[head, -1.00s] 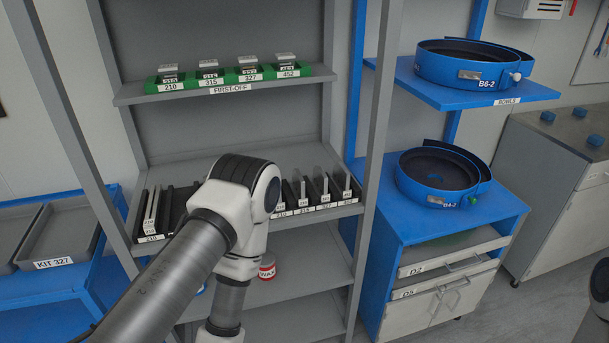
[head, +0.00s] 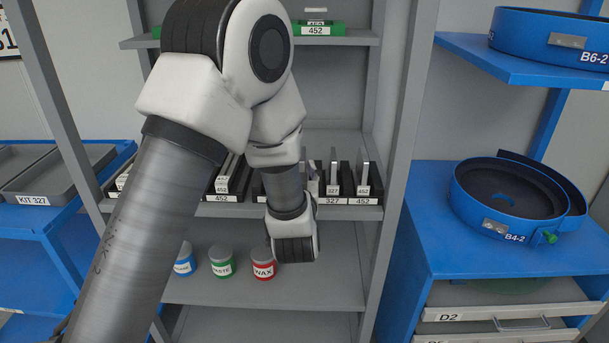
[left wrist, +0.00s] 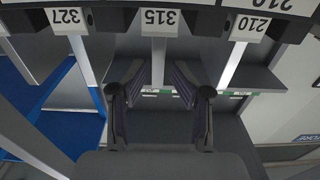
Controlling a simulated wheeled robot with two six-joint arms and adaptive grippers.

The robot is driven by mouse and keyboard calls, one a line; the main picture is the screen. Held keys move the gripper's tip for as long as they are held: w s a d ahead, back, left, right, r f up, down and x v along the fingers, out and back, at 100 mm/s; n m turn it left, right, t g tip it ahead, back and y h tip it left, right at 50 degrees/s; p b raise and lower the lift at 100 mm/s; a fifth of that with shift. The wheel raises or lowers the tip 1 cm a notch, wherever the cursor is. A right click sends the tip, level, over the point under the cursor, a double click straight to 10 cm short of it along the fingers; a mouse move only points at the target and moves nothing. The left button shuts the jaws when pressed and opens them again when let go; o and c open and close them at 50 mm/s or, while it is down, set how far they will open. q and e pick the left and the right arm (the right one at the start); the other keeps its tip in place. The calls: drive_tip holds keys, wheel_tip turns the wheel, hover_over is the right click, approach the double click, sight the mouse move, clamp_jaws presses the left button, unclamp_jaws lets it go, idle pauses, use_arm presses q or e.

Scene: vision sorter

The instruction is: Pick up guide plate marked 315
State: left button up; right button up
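In the left wrist view, which shows the rack upside down, the guide plate marked 315 (left wrist: 158,22) stands upright between its neighbours. My left gripper (left wrist: 158,80) is open and empty, its two dark fingers apart. In the picture the plate's thin edge lines up with the gap between the fingertips; I cannot tell how far away it is. In the head view my left arm and wrist hide the 315 slot and most of the gripper. My right gripper is not in view.
Plates marked 327 (left wrist: 67,18) and 210 (left wrist: 248,28) stand on either side of it. In the head view a 452 plate (head: 364,177) stands at the rack's right end. Blue, green and red tins (head: 263,264) stand on the shelf below. Grey uprights frame the shelves.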

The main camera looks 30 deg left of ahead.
use_arm(q)
drive_tip(key=x, duration=0.4)
drive_tip(key=p+x, duration=0.1)
drive_tip(key=x, duration=0.1)
drive_tip(key=shift+w+d+f, duration=0.1)
drive_tip(key=shift+d+f, duration=0.05)
drive_tip(key=shift+f, duration=0.25)
clamp_jaws()
